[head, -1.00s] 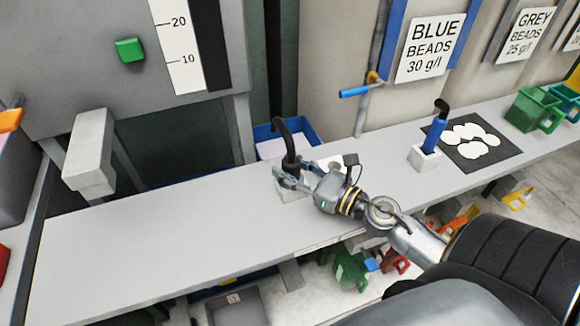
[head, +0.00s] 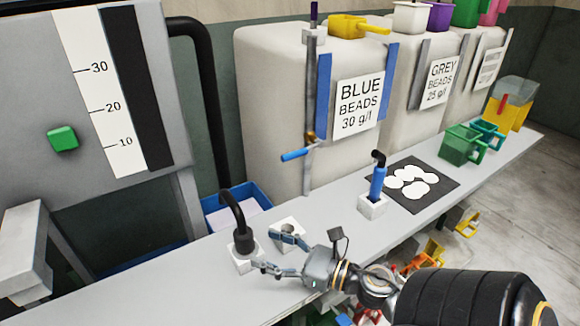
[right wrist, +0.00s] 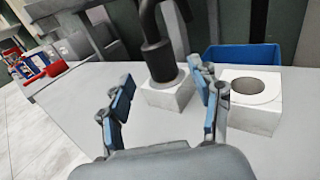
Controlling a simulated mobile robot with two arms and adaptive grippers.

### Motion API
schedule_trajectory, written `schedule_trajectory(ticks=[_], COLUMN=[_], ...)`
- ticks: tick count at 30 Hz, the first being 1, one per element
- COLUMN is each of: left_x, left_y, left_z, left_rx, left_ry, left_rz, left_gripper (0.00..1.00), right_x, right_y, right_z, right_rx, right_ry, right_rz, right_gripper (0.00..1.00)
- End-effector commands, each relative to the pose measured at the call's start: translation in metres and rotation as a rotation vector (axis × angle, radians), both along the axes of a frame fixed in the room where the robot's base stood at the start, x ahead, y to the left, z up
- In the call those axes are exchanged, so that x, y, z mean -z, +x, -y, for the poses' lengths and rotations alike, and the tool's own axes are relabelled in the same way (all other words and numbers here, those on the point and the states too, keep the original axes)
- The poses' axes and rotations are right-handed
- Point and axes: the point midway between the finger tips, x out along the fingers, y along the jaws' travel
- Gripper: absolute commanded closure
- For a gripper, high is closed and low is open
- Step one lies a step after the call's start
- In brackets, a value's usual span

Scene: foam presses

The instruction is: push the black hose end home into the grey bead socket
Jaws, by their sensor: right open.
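The black hose (head: 232,208) curves down to a thick black end (head: 243,238), which stands upright in a white block socket (head: 246,262); the right wrist view also shows this end (right wrist: 160,62) in its block (right wrist: 168,96). I cannot tell how deep it sits. A second white block (head: 290,234) with an empty round hole stands to its right, clearer in the right wrist view (right wrist: 250,105). No label shows which is the grey bead socket. My right gripper (head: 271,251) is open and empty, its fingers spread, pointing towards the hose end, apart from it. My left gripper is out of view.
A blue hose end (head: 377,185) stands in another white block (head: 371,207) further right. A dark mat (head: 440,190) with white discs lies beyond it. A blue bin (head: 236,208) is behind the bench (head: 330,226). Bead containers line the back.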

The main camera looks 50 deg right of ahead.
Motion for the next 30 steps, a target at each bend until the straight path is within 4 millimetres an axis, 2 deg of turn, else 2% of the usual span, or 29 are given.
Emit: schedule_trajectory(ticks=[3,9,30], left_x=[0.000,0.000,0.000], left_y=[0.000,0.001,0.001], left_z=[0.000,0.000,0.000], left_rx=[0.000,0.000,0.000], left_ry=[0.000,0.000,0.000], left_rz=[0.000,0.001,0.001], left_gripper=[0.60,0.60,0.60], right_x=[0.001,0.000,0.000], right_y=[-0.023,-0.044,-0.048], right_z=[0.009,0.016,0.018], right_rx=[0.004,0.001,-0.001], right_ry=[0.001,0.000,-0.001], right_rz=[-0.003,0.000,0.001], right_gripper=[0.36,0.36,0.36])
